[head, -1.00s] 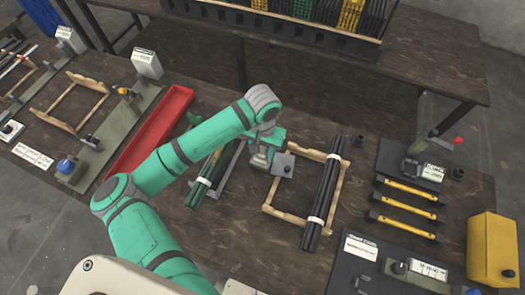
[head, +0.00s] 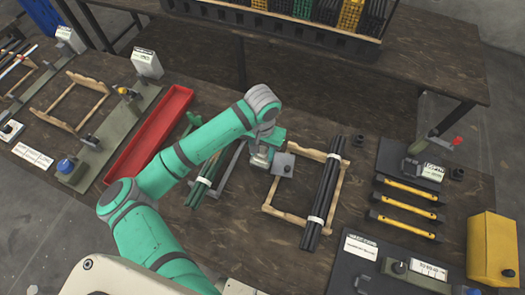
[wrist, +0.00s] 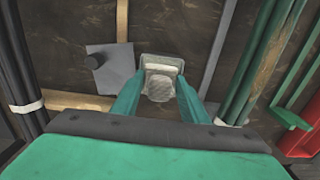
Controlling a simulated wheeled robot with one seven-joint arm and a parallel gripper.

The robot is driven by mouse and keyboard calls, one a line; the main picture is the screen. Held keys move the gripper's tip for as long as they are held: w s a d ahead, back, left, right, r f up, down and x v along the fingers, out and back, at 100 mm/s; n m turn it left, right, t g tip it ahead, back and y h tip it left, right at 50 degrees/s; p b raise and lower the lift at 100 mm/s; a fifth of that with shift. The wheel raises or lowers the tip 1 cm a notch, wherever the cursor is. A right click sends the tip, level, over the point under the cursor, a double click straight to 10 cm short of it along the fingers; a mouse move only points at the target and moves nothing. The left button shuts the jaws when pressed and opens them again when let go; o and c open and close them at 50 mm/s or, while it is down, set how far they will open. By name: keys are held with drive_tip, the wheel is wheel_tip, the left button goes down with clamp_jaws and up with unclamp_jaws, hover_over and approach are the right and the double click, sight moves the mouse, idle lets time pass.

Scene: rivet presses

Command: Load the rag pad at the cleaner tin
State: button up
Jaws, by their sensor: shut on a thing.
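My gripper (wrist: 160,98) is shut on a small pale grey piece with a rounded, textured face, which I take as the rag pad (wrist: 159,87). In the wrist view, a squarish metal-grey body with a pale rim, perhaps the cleaner tin (wrist: 164,64), shows just beyond the fingertips. I cannot tell whether the pad touches it. In the head view, my gripper (head: 259,160) points down over the table between green rods and a wooden frame, and the wrist hides most of the pad.
A grey plate with a dark knob (head: 284,164) lies just right of the gripper. Dark rods (head: 325,190) lie across the wooden frame (head: 286,217). Green rods (head: 207,180) and a red tray (head: 150,135) lie to the left. Yellow-handled bars (head: 408,207) lie to the right.

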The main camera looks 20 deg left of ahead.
sight(262, 150)
idle(0.4)
drive_tip(key=shift+r, duration=3.45)
